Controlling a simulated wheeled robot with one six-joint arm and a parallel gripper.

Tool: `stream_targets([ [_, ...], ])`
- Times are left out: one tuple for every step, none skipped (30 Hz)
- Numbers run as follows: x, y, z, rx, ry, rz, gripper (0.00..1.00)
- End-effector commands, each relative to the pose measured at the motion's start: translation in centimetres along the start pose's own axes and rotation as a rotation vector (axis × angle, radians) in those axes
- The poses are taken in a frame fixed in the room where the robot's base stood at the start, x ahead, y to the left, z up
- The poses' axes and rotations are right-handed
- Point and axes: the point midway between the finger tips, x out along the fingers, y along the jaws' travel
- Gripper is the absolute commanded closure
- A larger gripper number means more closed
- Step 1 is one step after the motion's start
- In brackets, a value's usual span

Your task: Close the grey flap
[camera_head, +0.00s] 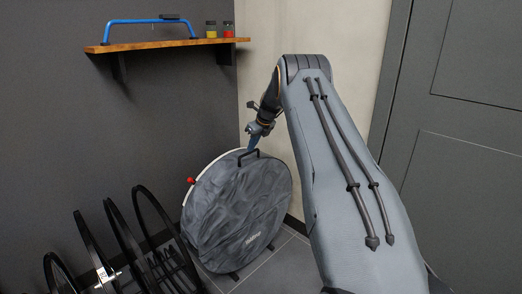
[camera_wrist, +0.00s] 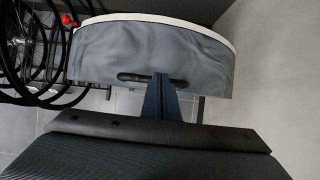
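The grey flap (camera_head: 235,215) is a large round, rippled grey disc standing near the corner, with a pale rim behind its upper left edge. A dark handle (camera_head: 248,156) sits at its top. In the wrist view the flap (camera_wrist: 150,48) is seen from above, and its handle (camera_wrist: 128,77) runs left to right. My gripper (camera_head: 254,143) is at the handle from above. In the wrist view its blue fingers (camera_wrist: 162,78) lie close together and cover the middle of the handle. I cannot tell whether they touch it. A red knob (camera_head: 190,181) shows at the flap's left edge.
Several black wheels (camera_head: 125,240) stand in a rack left of the flap. A wooden shelf (camera_head: 165,45) on the wall holds a blue-framed tool (camera_head: 150,24) and two small jars (camera_head: 220,30). A grey door (camera_head: 460,150) is at the right.

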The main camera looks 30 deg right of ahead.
Motion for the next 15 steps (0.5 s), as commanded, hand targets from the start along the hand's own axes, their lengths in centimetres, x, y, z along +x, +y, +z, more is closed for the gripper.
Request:
stream_targets([
  [1.0, 1.2, 1.1, -0.006, -0.012, 0.005, 1.0],
  [1.1, 1.2, 1.2, -0.006, -0.012, 0.006, 1.0],
  [1.2, 1.3, 1.3, -0.007, -0.011, 0.006, 1.0],
  [1.2, 1.3, 1.3, -0.007, -0.011, 0.006, 1.0],
  [1.3, 1.3, 1.3, -0.007, -0.01, 0.007, 1.0],
  [1.4, 1.4, 1.3, -0.008, -0.008, 0.008, 1.0],
  [1.5, 1.4, 1.2, -0.007, -0.007, 0.008, 1.0],
  [1.5, 1.3, 1.1, -0.007, -0.006, 0.008, 1.0],
  [1.3, 1.1, 1.0, -0.005, -0.006, 0.007, 1.0],
  [1.1, 0.9, 0.9, -0.004, -0.007, 0.005, 1.0],
  [0.8, 0.6, 0.8, -0.002, -0.008, 0.003, 1.0],
  [0.5, 0.3, 0.6, 0.001, -0.01, 0.001, 1.0],
  [0.3, 0.1, 0.5, 0.003, -0.009, -0.001, 1.0],
  [0.2, 0.0, 0.4, 0.004, -0.009, -0.002, 1.0],
  [0.1, -0.1, 0.3, 0.005, -0.009, -0.002, 1.0],
])
